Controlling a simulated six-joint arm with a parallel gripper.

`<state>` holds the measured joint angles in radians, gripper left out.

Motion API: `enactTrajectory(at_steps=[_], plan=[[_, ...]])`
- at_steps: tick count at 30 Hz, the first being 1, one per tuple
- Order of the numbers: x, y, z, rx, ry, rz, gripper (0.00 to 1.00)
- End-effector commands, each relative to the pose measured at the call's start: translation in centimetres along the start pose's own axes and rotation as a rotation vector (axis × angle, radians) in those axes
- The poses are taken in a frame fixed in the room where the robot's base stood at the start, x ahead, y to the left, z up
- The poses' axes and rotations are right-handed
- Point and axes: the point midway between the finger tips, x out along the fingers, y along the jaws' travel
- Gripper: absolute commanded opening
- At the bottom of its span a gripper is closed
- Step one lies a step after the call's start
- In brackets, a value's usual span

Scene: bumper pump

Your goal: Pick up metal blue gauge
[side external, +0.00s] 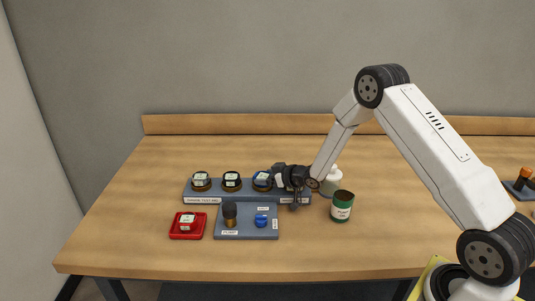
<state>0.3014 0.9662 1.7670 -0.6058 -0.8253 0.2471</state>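A gauge with a blue face or rim (262,181) stands in the dark grey rack (203,200) at the back of the work area. It is the rightmost of the gauges that show there. The gripper hides part of the rack's right end.
Two dark-rimmed gauges (201,181) (231,181) stand left in the rack. In front are a grey tray (247,234) with a dark knob (230,214) and a blue round piece (261,220), and a red tray (187,235). A green can (342,206) and white bottle (332,182) stand right.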

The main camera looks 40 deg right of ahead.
Motion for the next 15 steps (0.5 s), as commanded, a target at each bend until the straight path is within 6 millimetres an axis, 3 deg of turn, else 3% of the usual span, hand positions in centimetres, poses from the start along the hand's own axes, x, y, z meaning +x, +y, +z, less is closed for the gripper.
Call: enactTrajectory(at_steps=[1,6,7,8,15], plan=[[-0.01,0.00,-0.01,0.000,0.000,0.000,0.65],[-0.01,0.00,-0.01,0.000,0.000,0.000,0.11],[-0.01,0.02,-0.07,0.000,0.002,0.000,0.11],[-0.01,0.02,-0.08,0.000,0.002,0.000,0.01],[-0.03,0.02,-0.16,-0.001,0.002,0.000,0.00]])
